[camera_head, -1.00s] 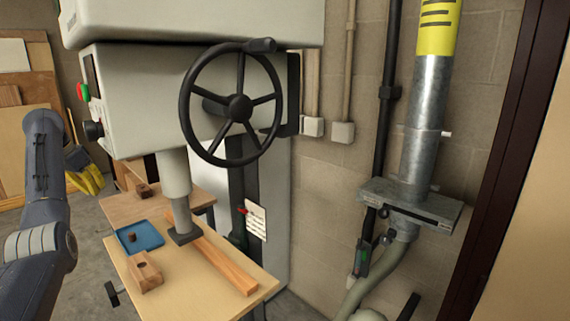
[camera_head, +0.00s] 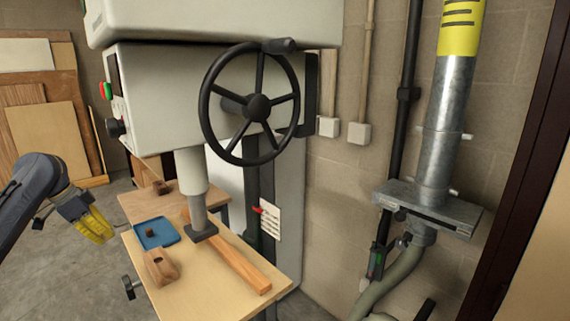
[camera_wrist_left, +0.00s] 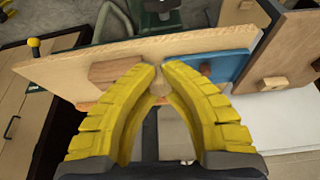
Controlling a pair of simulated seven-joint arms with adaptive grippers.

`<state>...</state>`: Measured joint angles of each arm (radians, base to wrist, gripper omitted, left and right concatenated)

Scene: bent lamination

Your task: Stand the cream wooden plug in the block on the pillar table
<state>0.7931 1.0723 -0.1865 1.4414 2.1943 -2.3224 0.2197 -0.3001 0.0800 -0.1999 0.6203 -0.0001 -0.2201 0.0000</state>
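My left gripper (camera_head: 108,236) has yellow ribbed fingers and hangs in the air left of the pillar table (camera_head: 225,283). In the left wrist view its fingers (camera_wrist_left: 160,76) close around a small cream piece that looks like the cream wooden plug (camera_wrist_left: 160,86); the fingers hide much of it. The brown wooden block (camera_head: 162,268) sits on the table's near left part, apart from the gripper. It also shows in the left wrist view (camera_wrist_left: 112,72), left of the fingertips. My right gripper is not in view.
A blue tray (camera_head: 170,238) holding a dark brown piece (camera_head: 151,232) lies behind the block. A long wooden strip (camera_head: 238,263) lies across the table under the drill spindle (camera_head: 197,211). Another block (camera_head: 161,187) rests on a table behind. A clamp knob (camera_head: 130,284) sticks out at the left edge.

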